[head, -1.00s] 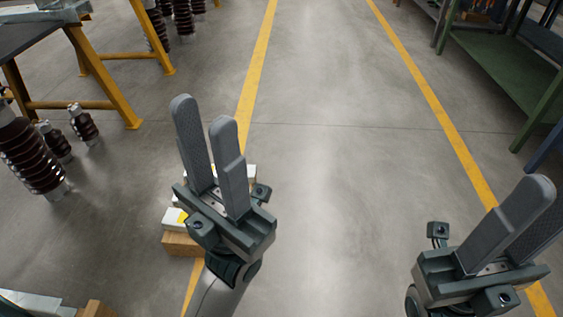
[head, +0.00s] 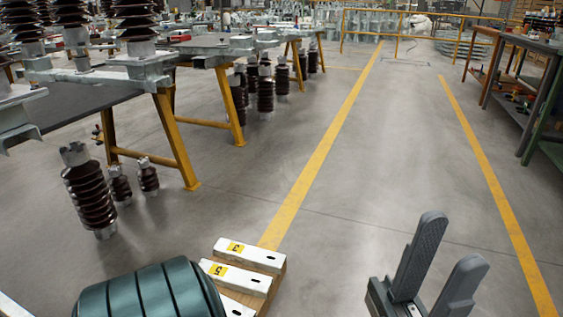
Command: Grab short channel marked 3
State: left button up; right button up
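The short white channel marked 3 (head: 259,255) lies at the bottom centre-left of the head view, the farthest of a few white channels on a wooden support.
A third white channel (head: 237,308) shows partly at the bottom edge. The wooden support (head: 277,278) rests on the floor by a yellow line. Brown insulators (head: 90,200) and yellow-legged tables stand left. A workbench (head: 535,80) stands right. The aisle between is clear.

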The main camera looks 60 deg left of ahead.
aim_at(245, 255)
jog(key=i+l, duration=0.1)
jog(key=i, duration=0.2)
jog(key=i+l, duration=0.1)
jog(key=i, duration=0.2)
jog(key=i+u, duration=0.4)
jog(key=u, duration=0.25)
jog(key=i+j+u, duration=0.1)
jog(key=u, duration=0.4)
jog(key=i+u, duration=0.25)
jog(key=u, duration=0.25)
jog(key=i+l+u, duration=0.1)
jog(key=u, duration=0.4)
jog(key=i+j+u, duration=0.1)
jog(key=i+u, duration=0.5)
jog(key=i, duration=0.2)
